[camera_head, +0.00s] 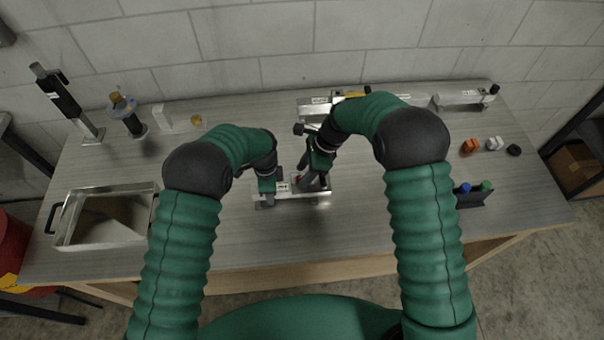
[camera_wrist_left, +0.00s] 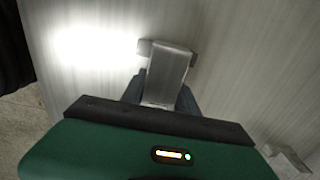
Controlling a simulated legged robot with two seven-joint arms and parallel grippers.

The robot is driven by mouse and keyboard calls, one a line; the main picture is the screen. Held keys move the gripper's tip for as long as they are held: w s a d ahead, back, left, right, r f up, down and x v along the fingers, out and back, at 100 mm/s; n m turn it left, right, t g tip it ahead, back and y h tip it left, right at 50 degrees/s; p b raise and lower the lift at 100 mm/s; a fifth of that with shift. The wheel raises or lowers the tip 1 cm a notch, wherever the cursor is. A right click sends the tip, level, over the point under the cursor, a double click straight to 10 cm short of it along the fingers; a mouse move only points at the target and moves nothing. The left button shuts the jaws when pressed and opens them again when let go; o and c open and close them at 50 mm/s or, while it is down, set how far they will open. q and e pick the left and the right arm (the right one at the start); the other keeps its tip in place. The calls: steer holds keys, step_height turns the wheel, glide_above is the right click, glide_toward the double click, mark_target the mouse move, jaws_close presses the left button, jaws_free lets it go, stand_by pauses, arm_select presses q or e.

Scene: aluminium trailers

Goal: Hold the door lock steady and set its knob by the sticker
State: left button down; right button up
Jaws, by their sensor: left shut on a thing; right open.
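The door lock (camera_head: 292,194) is a silvery metal piece lying near the middle of the bench, with a small white and red sticker (camera_head: 283,187) on its top. My left gripper (camera_head: 270,200) is shut on the lock's left end. In the left wrist view its dark fingers (camera_wrist_left: 160,95) close on both sides of a metal block of the lock (camera_wrist_left: 170,62). My right gripper (camera_head: 315,181) is open over the right part of the lock, fingers pointing down. The knob is hidden behind the right gripper, so its setting and any contact cannot be told.
A metal tray (camera_head: 68,235) stands at the left. Upright tools (camera_head: 128,115) stand at the back left. Metal assemblies (camera_head: 460,97) line the back edge. Orange, white and black small parts (camera_head: 470,146) and a dark holder with blue and green tops (camera_head: 470,199) are at the right. The bench front is clear.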

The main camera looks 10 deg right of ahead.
steer(key=shift+a+f, duration=0.3)
steer(key=shift+f, duration=0.35)
jaws_close()
steer(key=shift+w+n, duration=0.15)
steer(key=shift+n, duration=0.15)
steer(key=n, duration=0.2)
steer(key=n+g, duration=0.1)
steer(key=n, duration=0.1)
steer(key=shift+w+g, duration=0.15)
steer(key=shift+g, duration=0.15)
steer(key=n+g+h, duration=0.1)
steer(key=n, duration=0.3)
steer(key=shift+w+n, duration=0.1)
steer(key=shift+n, duration=0.2)
steer(key=n, duration=0.2)
steer(key=n+g+h, duration=0.1)
steer(key=n, duration=0.1)
steer(key=shift+a+n+h, duration=0.2)
steer(key=shift+n+h, duration=0.1)
arm_select(q)
steer(key=shift+s, duration=0.1)
arm_select(e)
steer(key=shift+w+n+g+h, duration=0.15)
steer(key=shift+n+h, duration=0.25)
steer(key=shift+n, duration=0.65)
steer(key=shift+s+n+g+h, duration=0.1)
steer(key=shift+n+g+h, duration=0.25)
steer(key=shift+n, duration=0.7)
